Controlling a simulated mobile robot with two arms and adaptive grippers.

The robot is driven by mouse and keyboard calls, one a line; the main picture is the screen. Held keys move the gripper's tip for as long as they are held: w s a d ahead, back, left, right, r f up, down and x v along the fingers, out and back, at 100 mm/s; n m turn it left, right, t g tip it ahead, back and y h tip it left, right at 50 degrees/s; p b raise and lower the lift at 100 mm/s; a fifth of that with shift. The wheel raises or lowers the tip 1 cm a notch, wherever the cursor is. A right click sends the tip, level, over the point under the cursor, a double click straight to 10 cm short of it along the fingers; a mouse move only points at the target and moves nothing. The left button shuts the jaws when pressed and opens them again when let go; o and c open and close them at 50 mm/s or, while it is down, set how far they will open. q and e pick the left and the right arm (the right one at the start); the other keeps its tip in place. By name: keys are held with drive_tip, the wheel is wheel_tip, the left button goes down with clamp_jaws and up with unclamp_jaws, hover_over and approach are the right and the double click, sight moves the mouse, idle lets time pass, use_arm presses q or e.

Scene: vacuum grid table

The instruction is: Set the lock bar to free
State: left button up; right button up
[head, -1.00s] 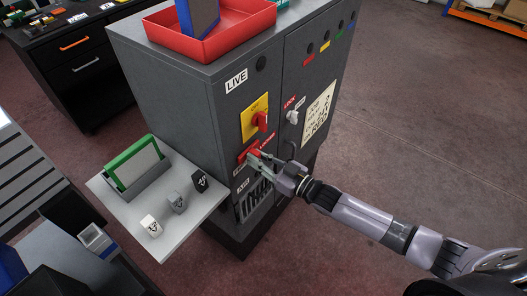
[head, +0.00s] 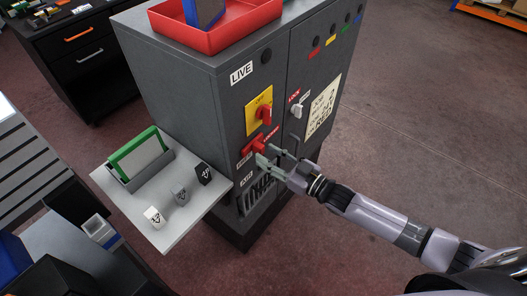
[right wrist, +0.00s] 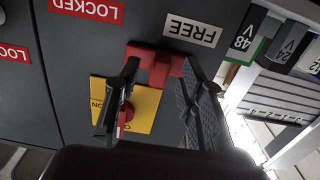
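The red lock bar (head: 256,147) is on the cabinet front below the yellow switch plate, also in the right wrist view (right wrist: 157,63). In that upside-down view it lies alongside the white FREE label (right wrist: 190,30), clear of the red LOCKED label (right wrist: 86,10). My right gripper (head: 271,158) is just in front of and below the bar. Whether a fingertip touches the bar is unclear. My left gripper is out of view.
The yellow plate (head: 250,117) carries a red rotary switch (head: 264,116). A white knob (head: 296,110) is on the right door. A side shelf (head: 170,232) holds a green-framed holder (head: 137,157) and several tagged blocks. A red tray (head: 230,38) sits on top.

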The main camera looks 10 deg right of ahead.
drive_tip(key=v, duration=0.9)
drive_tip(key=shift+s+d, duration=0.1)
drive_tip(key=d+f+m+g+h, duration=0.1)
drive_tip(key=d+f+m+h, duration=0.35)
drive_tip(key=f, duration=1.35)
drive_tip(key=s+d+f+g+h+b, duration=0.1)
drive_tip(key=s+d+f+g+h, duration=0.15)
drive_tip(key=s+f, duration=0.4)
drive_tip(key=s+d+f+g+h, duration=0.2)
drive_tip(key=s+d+f, duration=0.15)
drive_tip(key=f, duration=0.55)
drive_tip(key=s+a+f+g, duration=0.2)
drive_tip(key=s+f, duration=0.3)
drive_tip(key=s, duration=0.4)
drive_tip(key=s+a+f+g+h, duration=0.1)
drive_tip(key=s+f, duration=0.4)
drive_tip(key=s, duration=0.5)
drive_tip(key=s+a+f+g+h+b, duration=0.1)
drive_tip(key=s+a+f+g, duration=0.3)
drive_tip(key=s, duration=0.5)
drive_tip(key=shift+s+f+m+g, duration=0.3)
drive_tip(key=shift+f+m+g, duration=0.05)
drive_tip(key=shift+f, duration=0.15)
drive_tip(key=shift+w, duration=0.1)
